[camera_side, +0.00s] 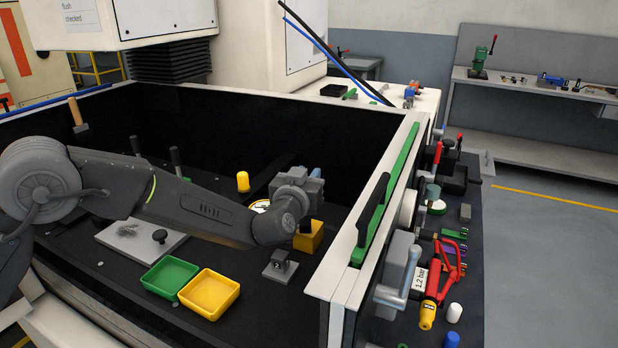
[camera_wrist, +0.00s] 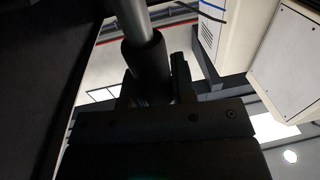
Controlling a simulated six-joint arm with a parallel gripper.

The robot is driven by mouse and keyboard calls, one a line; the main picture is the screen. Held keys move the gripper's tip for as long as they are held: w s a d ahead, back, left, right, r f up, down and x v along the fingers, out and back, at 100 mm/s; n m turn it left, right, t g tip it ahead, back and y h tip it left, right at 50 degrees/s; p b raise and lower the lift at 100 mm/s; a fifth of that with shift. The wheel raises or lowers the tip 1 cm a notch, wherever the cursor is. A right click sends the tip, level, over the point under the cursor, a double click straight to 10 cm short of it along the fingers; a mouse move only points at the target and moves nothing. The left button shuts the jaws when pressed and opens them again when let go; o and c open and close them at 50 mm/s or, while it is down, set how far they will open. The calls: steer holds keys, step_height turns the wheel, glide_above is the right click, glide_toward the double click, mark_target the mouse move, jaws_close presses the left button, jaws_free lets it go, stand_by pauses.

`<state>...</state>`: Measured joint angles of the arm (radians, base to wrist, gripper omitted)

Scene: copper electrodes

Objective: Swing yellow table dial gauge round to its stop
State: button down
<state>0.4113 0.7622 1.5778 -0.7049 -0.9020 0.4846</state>
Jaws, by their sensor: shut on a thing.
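A round white dial face with a yellowish rim (camera_side: 259,206), which looks like the table dial gauge, shows just behind my forearm in the side view; its lower part is hidden. A yellow block (camera_side: 311,238) stands by my wrist, and I cannot tell whether it belongs to the gauge. In the wrist view my gripper (camera_wrist: 150,80) is shut on a dark sleeve (camera_wrist: 147,60) around a bright metal rod (camera_wrist: 133,18). In the side view my wrist hides the fingertips and the held part.
A green tray (camera_side: 170,278) and a yellow tray (camera_side: 209,294) lie in front of my arm. A yellow cylinder (camera_side: 243,181) stands behind it. A small grey block (camera_side: 280,266) sits below my wrist. The enclosure's light front wall (camera_side: 345,268) rises close on the right.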

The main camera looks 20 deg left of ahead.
steer(key=shift+s+a+n+g+y, duration=0.15)
steer(key=shift+n+g+y, duration=0.8)
steer(key=shift+n+y, duration=0.65)
steer(key=shift+a+n+g+y, duration=0.2)
steer(key=shift+n+g+y, duration=0.9)
steer(key=shift+y, duration=1.05)
steer(key=shift+s+a+n+g+y, duration=0.15)
steer(key=shift+n+g+y, duration=0.7)
steer(key=shift+n+y, duration=0.8)
steer(key=shift+a+r+y, duration=0.1)
steer(key=shift+r+y, duration=0.05)
steer(key=shift+y, duration=0.25)
steer(key=c, duration=0.9)
jaws_free()
steer(key=shift+c, duration=0.2)
steer(key=shift+m, duration=0.25)
